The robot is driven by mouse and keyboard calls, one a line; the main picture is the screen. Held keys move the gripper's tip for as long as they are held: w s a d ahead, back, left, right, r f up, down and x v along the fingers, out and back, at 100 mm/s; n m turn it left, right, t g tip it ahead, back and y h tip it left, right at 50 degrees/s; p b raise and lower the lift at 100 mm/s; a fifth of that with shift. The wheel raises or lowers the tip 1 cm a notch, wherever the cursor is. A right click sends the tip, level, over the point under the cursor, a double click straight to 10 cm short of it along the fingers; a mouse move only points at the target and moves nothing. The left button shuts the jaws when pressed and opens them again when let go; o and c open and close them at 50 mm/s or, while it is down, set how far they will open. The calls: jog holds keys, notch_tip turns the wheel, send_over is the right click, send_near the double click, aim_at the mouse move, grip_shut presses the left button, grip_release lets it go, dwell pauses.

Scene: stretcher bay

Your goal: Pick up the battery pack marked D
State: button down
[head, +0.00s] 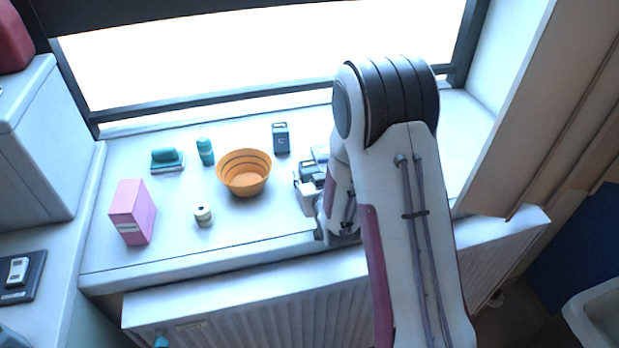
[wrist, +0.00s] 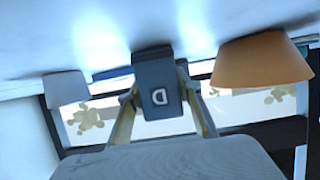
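The battery pack marked D (wrist: 155,72) is a dark grey block in the middle of the wrist view, its letter facing the camera. My gripper (wrist: 157,92) has one finger against each side of it, and both fingers lean inward onto the pack. The wrist picture is upside down, with the sill at the top. I cannot tell whether the pack's base touches the sill. In the head view my gripper (head: 309,181) is low over the sill, right of the orange bowl, and my arm hides much of it.
The orange bowl (head: 244,174) is close to the left of my gripper. Another dark pack, apparently marked C (head: 281,138), stands behind. A pink box (head: 132,212), a white spool (head: 203,214) and teal items (head: 205,151) are further left. The window frame (head: 230,97) bounds the back.

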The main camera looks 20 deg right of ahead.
jog(key=shift+r, duration=0.25)
jog(key=shift+r, duration=4.85)
